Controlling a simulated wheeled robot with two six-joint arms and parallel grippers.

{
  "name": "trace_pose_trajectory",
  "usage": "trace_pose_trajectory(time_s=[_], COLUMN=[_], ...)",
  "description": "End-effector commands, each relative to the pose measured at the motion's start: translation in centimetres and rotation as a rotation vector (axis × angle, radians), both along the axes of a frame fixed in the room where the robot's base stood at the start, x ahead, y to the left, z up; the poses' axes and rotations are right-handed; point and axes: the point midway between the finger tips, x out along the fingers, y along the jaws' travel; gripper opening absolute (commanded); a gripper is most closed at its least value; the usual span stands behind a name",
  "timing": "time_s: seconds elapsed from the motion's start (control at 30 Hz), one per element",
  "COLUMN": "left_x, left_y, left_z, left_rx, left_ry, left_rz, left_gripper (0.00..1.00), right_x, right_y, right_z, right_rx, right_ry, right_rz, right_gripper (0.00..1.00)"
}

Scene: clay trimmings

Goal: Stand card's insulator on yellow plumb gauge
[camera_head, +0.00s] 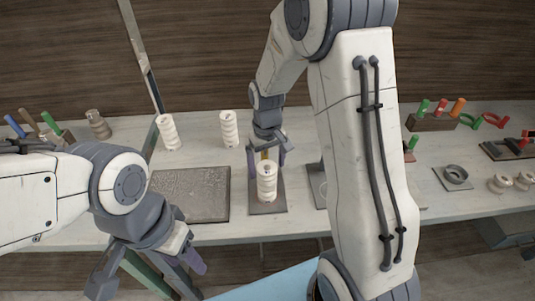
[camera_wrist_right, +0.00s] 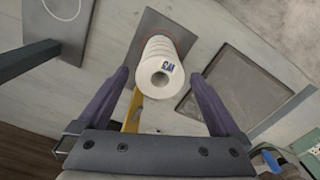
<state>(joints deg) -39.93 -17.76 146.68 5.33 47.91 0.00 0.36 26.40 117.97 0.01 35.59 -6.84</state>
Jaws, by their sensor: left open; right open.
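A white ribbed insulator (camera_head: 267,183) with a dark mark on its top stands upright on a grey plate (camera_head: 267,209). It also shows in the right wrist view (camera_wrist_right: 157,78), with a blue mark beside its top hole. A yellow piece (camera_wrist_right: 132,112), perhaps the plumb gauge, is partly hidden beside the insulator. Two more white insulators stand further back, one left (camera_head: 168,133) and one middle (camera_head: 228,130). No card is clearly readable.
A grey textured slab (camera_head: 190,194) lies left of the plate. A square plate with a ring (camera_head: 455,177), lying white pieces (camera_head: 501,183) and a rack of coloured handles (camera_head: 430,122) are at the right. My right arm hides part of the table.

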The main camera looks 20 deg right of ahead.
Motion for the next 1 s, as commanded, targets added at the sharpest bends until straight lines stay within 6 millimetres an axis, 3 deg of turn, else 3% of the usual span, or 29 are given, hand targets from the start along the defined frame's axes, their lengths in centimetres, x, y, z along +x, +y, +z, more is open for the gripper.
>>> trace_pose_trajectory(time_s=[0.1, 0.33, 0.47, 0.57, 0.7, 0.83, 0.9, 1.0], left_x=[0.0, 0.0, 0.0, 0.0, 0.0, 0.0, 0.0, 0.0], left_y=[0.0, 0.0, 0.0, 0.0, 0.0, 0.0, 0.0, 0.0], left_z=[-0.5, -0.8, -0.8, -0.8, -0.8, -0.8, -0.8, -0.8], left_rx=[0.000, 0.000, 0.000, 0.000, 0.000, 0.000, 0.000, 0.000], left_ry=[0.000, 0.000, 0.000, 0.000, 0.000, 0.000, 0.000, 0.000], left_rz=[0.000, -0.001, -0.001, 0.000, 0.000, -0.001, 0.000, 0.000], left_gripper=[0.50, 0.50, 0.50, 0.50, 0.50, 0.50, 0.50, 0.50], right_x=[0.1, 0.0, -1.6, -5.4, -13.3, -19.6, -21.8, -23.4], right_y=[0.0, 0.0, 2.6, 7.0, 12.1, 13.9, 14.1, 14.0], right_z=[2.5, 5.3, 6.8, 8.4, 9.9, 10.2, 10.1, 9.9], right_rx=[0.000, 0.000, 0.006, 0.021, 0.049, 0.072, 0.080, 0.087], right_ry=[-0.007, -0.002, -0.007, -0.018, -0.027, -0.027, -0.026, -0.024], right_rz=[0.000, 0.001, 0.052, 0.152, 0.320, 0.444, 0.488, 0.520], right_gripper=[1.00, 1.00, 1.00, 1.00, 1.00, 1.00, 1.00, 1.00])
